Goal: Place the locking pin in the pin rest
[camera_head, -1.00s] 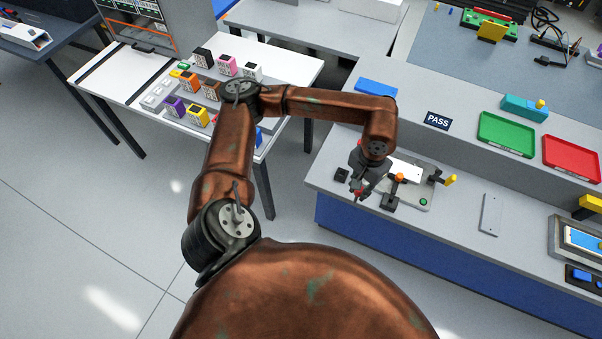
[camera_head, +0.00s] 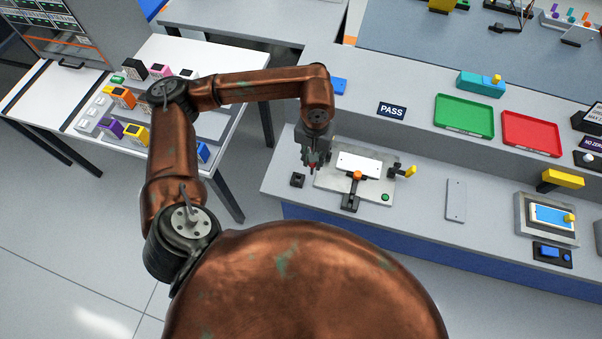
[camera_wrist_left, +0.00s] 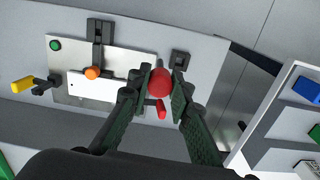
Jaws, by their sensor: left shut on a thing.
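My left gripper (camera_head: 313,163) is shut on the locking pin, whose round red head (camera_wrist_left: 159,82) shows between the fingertips in the wrist view. A smaller red piece (camera_wrist_left: 162,111) shows just beside the head; the pin's shaft is not clearly visible. In the head view the gripper points down over the left end of the metal fixture plate (camera_head: 327,186). A small black block (camera_head: 297,180), which looks like the pin rest, sits on the bench just left of the plate. It also shows in the wrist view (camera_wrist_left: 179,60), close to the pin but apart in the picture. My right gripper is not in view.
The fixture carries a white plate (camera_head: 360,163), an orange-knobbed clamp (camera_head: 357,175), a yellow-handled clamp (camera_head: 410,171) and a green button (camera_head: 385,197). A raised shelf with a PASS sign (camera_head: 392,111) runs behind. The bench front left of the black block is clear.

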